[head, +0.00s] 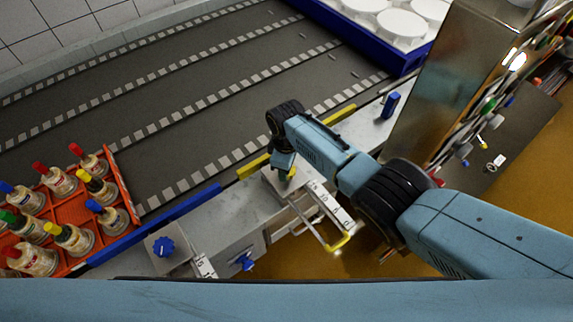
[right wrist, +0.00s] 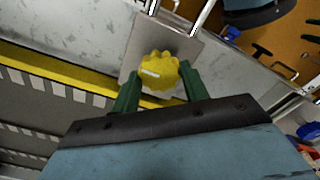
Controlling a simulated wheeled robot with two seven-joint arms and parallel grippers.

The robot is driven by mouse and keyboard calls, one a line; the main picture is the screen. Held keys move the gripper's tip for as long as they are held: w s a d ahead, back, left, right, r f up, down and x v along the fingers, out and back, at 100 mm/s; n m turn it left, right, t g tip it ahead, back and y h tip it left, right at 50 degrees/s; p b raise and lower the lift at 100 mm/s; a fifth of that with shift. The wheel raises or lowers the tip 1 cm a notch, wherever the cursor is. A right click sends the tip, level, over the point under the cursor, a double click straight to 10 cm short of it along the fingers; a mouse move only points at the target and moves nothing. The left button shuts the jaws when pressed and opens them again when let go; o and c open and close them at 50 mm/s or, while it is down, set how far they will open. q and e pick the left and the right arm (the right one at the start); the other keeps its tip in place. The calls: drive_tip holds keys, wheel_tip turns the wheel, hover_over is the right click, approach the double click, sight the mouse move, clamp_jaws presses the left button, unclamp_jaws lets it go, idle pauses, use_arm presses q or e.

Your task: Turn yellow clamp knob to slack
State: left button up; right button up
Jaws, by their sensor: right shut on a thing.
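The yellow clamp knob (right wrist: 163,78) is scalloped, with a short white mark on its left side in the right wrist view. It sits on a square metal plate (right wrist: 192,46). My right gripper (right wrist: 159,70) has its two green fingers on either side of the knob, shut on it. In the head view my right gripper (head: 286,172) is over the metal plate by the yellow rail, and the knob is mostly hidden beneath it. My left gripper is not in either view.
A blue knob (head: 163,246) sits on a similar plate to the left, with a blue rail (head: 178,213) beside it. An orange crate (head: 123,180) of bottles with coloured tops stands far left. A dark conveyor (head: 150,115) runs behind. A metal cabinet (head: 425,90) stands right.

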drive_tip(key=shift+r, duration=0.1)
idle(0.3)
drive_tip(key=o, duration=1)
drive_tip(key=shift+r+p, duration=1.9)
drive_tip(key=shift+r, duration=4.75)
